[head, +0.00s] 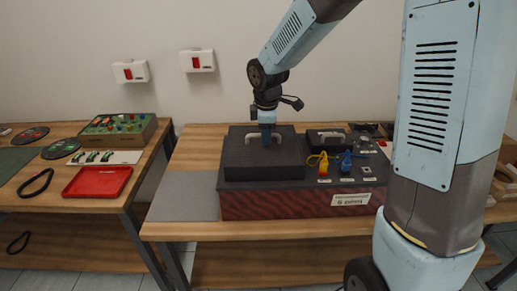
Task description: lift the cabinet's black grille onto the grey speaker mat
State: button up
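The black grille (262,165) is a dark square panel with a light handle (277,141) on its top. It is at the left part of the dark red cabinet (270,205). I cannot tell whether it rests on the cabinet or is just above it. My gripper (267,140) points down at the handle, over the grille's rear middle. Its fingertips are too small and dark to show whether they are closed on the handle. The grey speaker mat (183,197) lies flat and bare on the table, left of the cabinet.
A second, smaller black panel with a handle (330,139) and yellow-red and blue connectors (346,162) are on the cabinet's right part. A left table holds a red tray (98,182) and a green board (118,125). A gap separates the tables.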

grip_shut()
dwell(1.2)
